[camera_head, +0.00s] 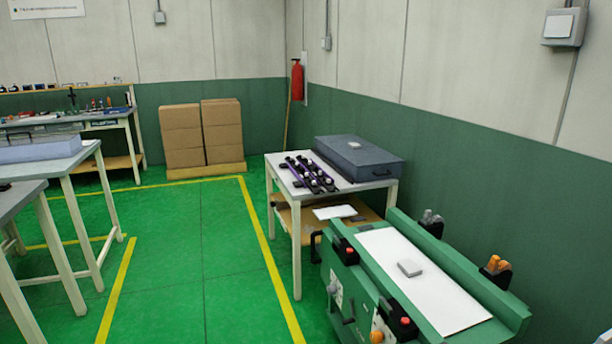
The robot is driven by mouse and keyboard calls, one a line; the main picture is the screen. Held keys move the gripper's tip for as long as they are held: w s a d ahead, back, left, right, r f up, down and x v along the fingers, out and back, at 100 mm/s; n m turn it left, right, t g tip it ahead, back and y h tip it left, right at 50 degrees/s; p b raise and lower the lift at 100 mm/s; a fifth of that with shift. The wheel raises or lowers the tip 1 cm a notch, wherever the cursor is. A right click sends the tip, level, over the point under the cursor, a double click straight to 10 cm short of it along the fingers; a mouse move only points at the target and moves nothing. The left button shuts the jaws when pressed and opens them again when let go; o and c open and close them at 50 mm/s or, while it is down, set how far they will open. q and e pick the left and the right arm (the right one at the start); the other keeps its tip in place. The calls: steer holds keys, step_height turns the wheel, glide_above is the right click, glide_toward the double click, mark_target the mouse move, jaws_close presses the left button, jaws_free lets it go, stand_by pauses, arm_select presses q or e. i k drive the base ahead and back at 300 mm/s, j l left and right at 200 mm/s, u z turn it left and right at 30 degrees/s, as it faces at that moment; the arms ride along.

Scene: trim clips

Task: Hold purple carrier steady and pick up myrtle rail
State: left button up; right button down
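The purple carrier (309,172) lies on the small white-legged table near the right wall. It shows as slim purple bars with several black and white pieces along them. I cannot make out a separate myrtle rail with certainty; the pieces on the carrier are too small to tell apart. Neither of my grippers is in view, and nothing is seen touching the carrier.
A dark grey case (358,160) sits right behind the carrier on the table (272,178). A green machine (513,309) with a white top (424,281) stands in front. Boxes (182,137) are stacked at the back. Green floor (190,245) lies open at the left.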

mark_target(326, 182)
steer(key=i+j+u, duration=0.25)
steer(key=i, duration=1)
steer(key=i+j+u, duration=0.1)
steer(key=i+u, duration=0.15)
steer(key=i, duration=1)
